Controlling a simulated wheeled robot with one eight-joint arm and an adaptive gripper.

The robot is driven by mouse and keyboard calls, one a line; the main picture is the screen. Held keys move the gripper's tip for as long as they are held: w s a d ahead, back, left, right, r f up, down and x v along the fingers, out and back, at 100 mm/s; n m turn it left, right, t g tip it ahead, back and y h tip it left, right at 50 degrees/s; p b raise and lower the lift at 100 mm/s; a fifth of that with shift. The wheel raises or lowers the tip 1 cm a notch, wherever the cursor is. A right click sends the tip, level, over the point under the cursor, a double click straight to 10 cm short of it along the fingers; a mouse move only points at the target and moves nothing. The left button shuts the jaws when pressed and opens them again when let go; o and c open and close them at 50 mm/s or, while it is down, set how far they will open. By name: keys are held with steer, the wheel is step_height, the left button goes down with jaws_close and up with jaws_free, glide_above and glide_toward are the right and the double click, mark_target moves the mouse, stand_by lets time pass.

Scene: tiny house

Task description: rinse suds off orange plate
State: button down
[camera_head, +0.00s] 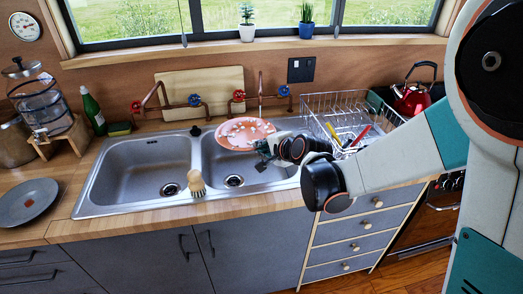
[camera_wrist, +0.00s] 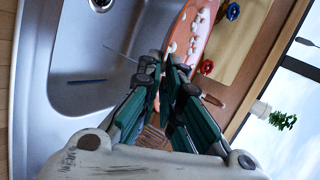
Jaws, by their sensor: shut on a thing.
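The orange plate (camera_head: 263,128) is tilted over the back of the right sink basin (camera_head: 222,157), with white suds patches on its upper face. My gripper (camera_head: 263,147) is shut on the plate's near right edge. In the wrist view the plate (camera_wrist: 187,38) runs up from my fingertips (camera_wrist: 166,66), with suds on it. The right copper tap (camera_head: 261,92), with red and blue handles, rises behind the plate. I cannot make out any running water. The plate hides part of the basin's back rim.
A wooden brush (camera_head: 196,183) stands at the sink's front edge. The left basin (camera_head: 146,163) is empty. A wire dish rack (camera_head: 345,112) with utensils stands right of the sink, close to my arm. A grey plate (camera_head: 27,201) lies on the left counter.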

steer(key=shift+w+d+f+b, duration=0.2)
steer(key=shift+w+d+f, duration=0.05)
steer(key=shift+w, duration=1.05)
steer(key=shift+w+d+f+b, duration=0.25)
steer(key=shift+w+d+f, duration=0.05)
steer(key=shift+w, duration=1.05)
steer(key=shift+w+d+f+b, duration=0.2)
steer(key=shift+w+d+f, duration=0.05)
steer(key=shift+w, duration=1.05)
steer(key=shift+d, duration=0.25)
steer(key=shift+s+d, duration=0.15)
steer(key=shift+d, duration=0.2)
steer(key=shift+s, duration=0.1)
steer(key=s+a, duration=0.1)
steer(key=s, duration=0.6)
steer(key=shift+s+a+b, duration=0.3)
steer(key=shift+s+b, duration=0.05)
steer(key=s+a+r+p, duration=0.1)
steer(key=s+r+p, duration=0.2)
steer(key=s+r, duration=0.1)
steer(key=shift+s, duration=0.45)
